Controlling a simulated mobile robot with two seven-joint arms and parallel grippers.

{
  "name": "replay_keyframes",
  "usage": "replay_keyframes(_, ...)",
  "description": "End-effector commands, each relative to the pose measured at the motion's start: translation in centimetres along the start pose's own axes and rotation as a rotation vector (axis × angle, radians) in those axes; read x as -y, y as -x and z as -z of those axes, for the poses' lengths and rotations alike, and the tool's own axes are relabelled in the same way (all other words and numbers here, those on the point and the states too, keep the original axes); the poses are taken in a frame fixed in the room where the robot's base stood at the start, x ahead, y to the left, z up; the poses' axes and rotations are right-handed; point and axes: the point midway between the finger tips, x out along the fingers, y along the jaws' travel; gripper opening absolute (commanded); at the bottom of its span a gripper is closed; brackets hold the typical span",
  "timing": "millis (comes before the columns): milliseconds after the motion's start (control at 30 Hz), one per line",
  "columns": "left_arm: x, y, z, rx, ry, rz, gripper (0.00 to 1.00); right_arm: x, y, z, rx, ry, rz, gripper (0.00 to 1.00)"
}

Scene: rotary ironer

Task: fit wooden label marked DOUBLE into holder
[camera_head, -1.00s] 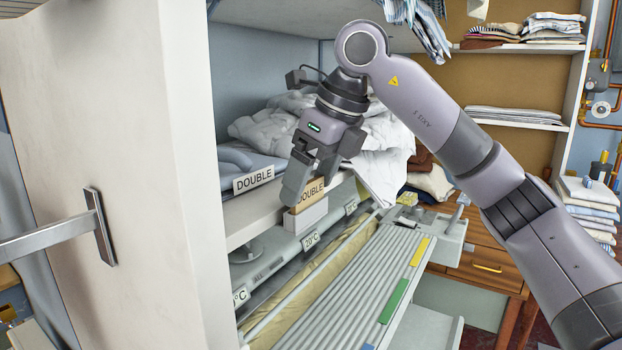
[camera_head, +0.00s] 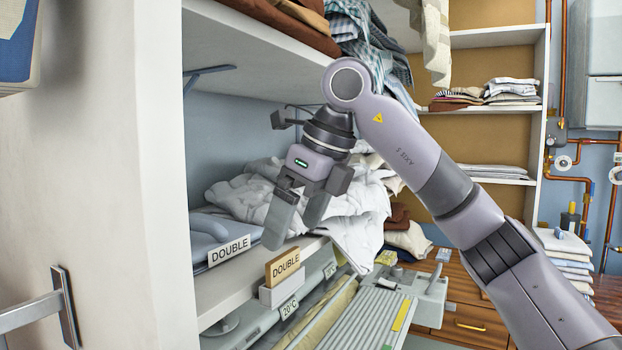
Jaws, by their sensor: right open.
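The wooden label marked DOUBLE (camera_head: 284,267) stands upright in the pale holder (camera_head: 279,291) at the front edge of the white shelf. My right gripper (camera_head: 290,232) is open and empty, just above the label and apart from it. Its two fingers point down, one to the left of the label's top and one above its right end. My left gripper is not in view.
A white DOUBLE card (camera_head: 229,250) stands on the shelf to the left, before folded blue cloth. Crumpled white linen (camera_head: 290,195) lies behind my gripper. The ironer (camera_head: 360,318) is below the shelf. A white side panel (camera_head: 100,160) closes the left.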

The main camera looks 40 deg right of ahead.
Motion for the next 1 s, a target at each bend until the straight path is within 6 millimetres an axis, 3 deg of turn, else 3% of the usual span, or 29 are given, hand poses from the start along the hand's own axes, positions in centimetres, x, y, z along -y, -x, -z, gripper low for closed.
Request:
replay_keyframes(100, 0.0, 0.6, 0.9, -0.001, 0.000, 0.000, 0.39, 0.1, 2.6, -0.1, 0.003, -0.002, 0.003, 1.00)
replay_keyframes(400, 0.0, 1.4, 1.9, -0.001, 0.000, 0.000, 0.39, 0.1, 6.2, -0.1, 0.001, -0.001, 0.001, 1.00)
replay_keyframes(1000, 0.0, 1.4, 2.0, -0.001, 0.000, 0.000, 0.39, 0.0, 6.9, 0.0, 0.000, -0.001, 0.000, 1.00)
